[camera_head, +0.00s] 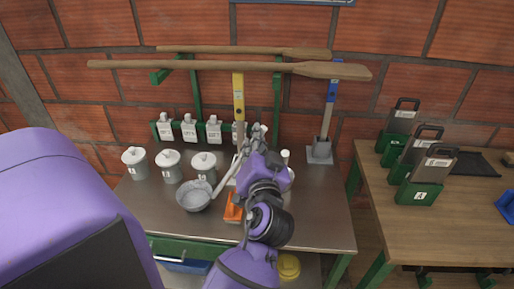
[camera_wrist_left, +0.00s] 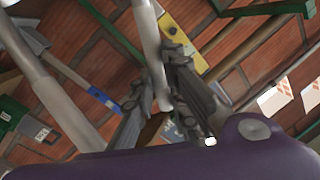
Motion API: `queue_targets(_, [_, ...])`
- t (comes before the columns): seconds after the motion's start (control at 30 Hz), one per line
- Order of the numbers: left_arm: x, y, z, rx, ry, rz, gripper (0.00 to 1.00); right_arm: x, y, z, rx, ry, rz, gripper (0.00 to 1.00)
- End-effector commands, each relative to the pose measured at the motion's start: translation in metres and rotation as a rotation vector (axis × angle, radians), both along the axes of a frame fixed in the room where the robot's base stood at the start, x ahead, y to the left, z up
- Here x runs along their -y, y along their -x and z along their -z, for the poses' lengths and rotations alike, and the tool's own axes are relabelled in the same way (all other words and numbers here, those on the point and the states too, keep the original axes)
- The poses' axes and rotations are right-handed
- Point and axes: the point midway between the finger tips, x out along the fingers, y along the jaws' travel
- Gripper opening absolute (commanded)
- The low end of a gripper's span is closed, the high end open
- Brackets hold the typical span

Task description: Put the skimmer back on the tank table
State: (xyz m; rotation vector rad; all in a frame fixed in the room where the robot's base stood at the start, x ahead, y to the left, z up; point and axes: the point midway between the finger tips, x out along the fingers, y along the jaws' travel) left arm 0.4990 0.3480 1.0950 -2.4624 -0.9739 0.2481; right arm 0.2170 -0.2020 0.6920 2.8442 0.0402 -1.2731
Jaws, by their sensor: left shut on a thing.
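The skimmer (camera_head: 194,196) is a grey bowl-shaped head on a long pale handle. Its head is over the left middle of the steel-topped tank table (camera_head: 318,218); I cannot tell if it touches the top. My left gripper (camera_head: 246,143) is over the table's middle, shut on the skimmer's handle. In the left wrist view, the gripper fingers (camera_wrist_left: 163,98) close around the grey handle (camera_wrist_left: 149,38). My left arm hides part of the table behind it. My right gripper is not in view.
Several lidded white pots (camera_head: 168,166) stand at the table's left back. Small labelled bottles (camera_head: 189,128) sit on a green rack behind. An orange item (camera_head: 234,208) lies beside my arm. Wooden paddles (camera_head: 215,65) hang above. The table's right front is clear; a wooden table (camera_head: 455,238) stands right.

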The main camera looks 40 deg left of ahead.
Motion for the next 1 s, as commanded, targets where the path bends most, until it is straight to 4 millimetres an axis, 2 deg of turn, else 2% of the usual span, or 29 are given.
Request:
queue_targets(0.1, [0.000, 0.000, 0.016, -0.004, -0.006, 0.000, 0.00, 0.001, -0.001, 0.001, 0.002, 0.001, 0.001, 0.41])
queue_targets(0.53, [0.000, 0.000, 0.021, 0.000, -0.004, 0.001, 0.00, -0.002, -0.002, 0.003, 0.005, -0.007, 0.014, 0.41])
queue_targets(0.57, [0.000, 0.000, 0.022, 0.000, 0.000, 0.000, 0.15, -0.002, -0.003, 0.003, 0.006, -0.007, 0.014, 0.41])
queue_targets(0.7, [0.000, 0.000, 0.021, 0.001, -0.001, 0.000, 0.32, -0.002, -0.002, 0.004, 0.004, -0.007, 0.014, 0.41])
queue_targets(1.0, [0.000, 0.000, 0.020, 0.001, -0.001, 0.000, 0.32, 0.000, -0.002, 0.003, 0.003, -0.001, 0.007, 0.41])
